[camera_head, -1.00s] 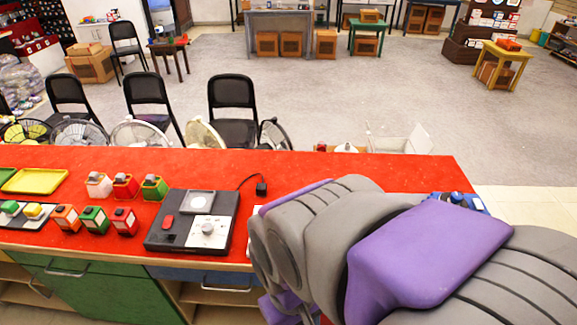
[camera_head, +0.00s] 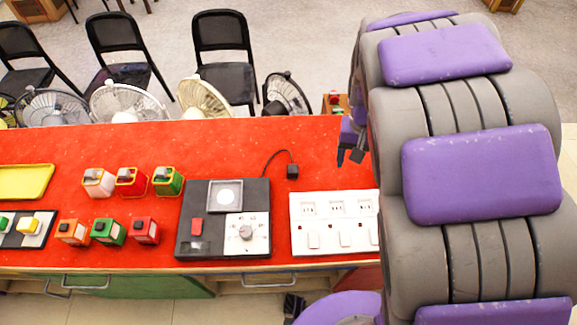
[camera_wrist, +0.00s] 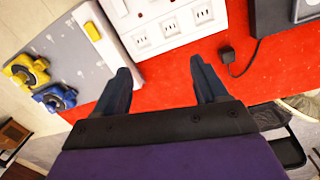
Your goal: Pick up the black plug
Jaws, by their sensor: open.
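The black plug (camera_head: 292,171) lies on the red counter (camera_head: 320,140), at the end of a black cord that runs to a black device (camera_head: 223,218) with a dial. In the wrist view the plug (camera_wrist: 228,56) is right of my gripper (camera_wrist: 160,78), beyond the right finger. My gripper is open, with two dark fingers apart and nothing between them. In the head view only part of my gripper (camera_head: 350,145) shows at the counter's back right, right of the plug and apart from it; my arm hides the rest.
A white socket panel (camera_head: 335,210) lies right of the device. Several coloured blocks (camera_head: 132,182) and a yellow tray (camera_head: 25,181) are to the left. A grey board with yellow and blue parts (camera_wrist: 55,97) is left in the wrist view. Fans (camera_head: 203,97) and chairs (camera_head: 222,45) stand behind.

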